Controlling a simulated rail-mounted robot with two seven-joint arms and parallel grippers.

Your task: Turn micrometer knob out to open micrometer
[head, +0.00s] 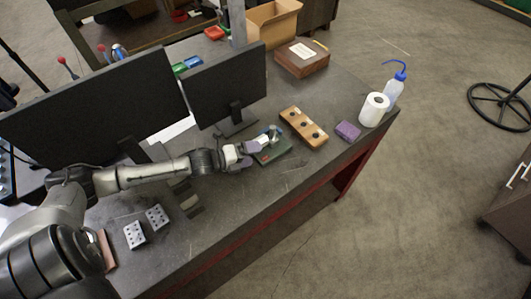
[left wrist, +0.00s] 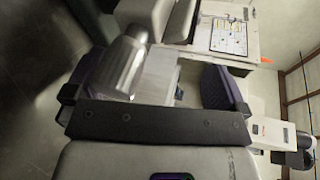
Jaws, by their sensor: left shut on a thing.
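The micrometer (head: 274,132) stands on a green base (head: 272,153) on the workbench, small and partly hidden by my gripper in the head view. My left gripper (head: 259,145) reaches it from the left and is shut on its knob. In the left wrist view a silver metal cylinder (left wrist: 127,62), which looks like the micrometer knob, lies by the left one of the two dark purple-padded fingers of the left gripper (left wrist: 155,80). The exact contact is hard to see. My right gripper is not in view.
A wooden block with dark holes (head: 303,127) lies right of the green base, with a purple block (head: 348,131), a paper roll (head: 374,110) and a wash bottle (head: 393,91) beyond. Two monitors (head: 95,105) stand behind my arm. Perforated metal blocks (head: 134,235) lie at front left.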

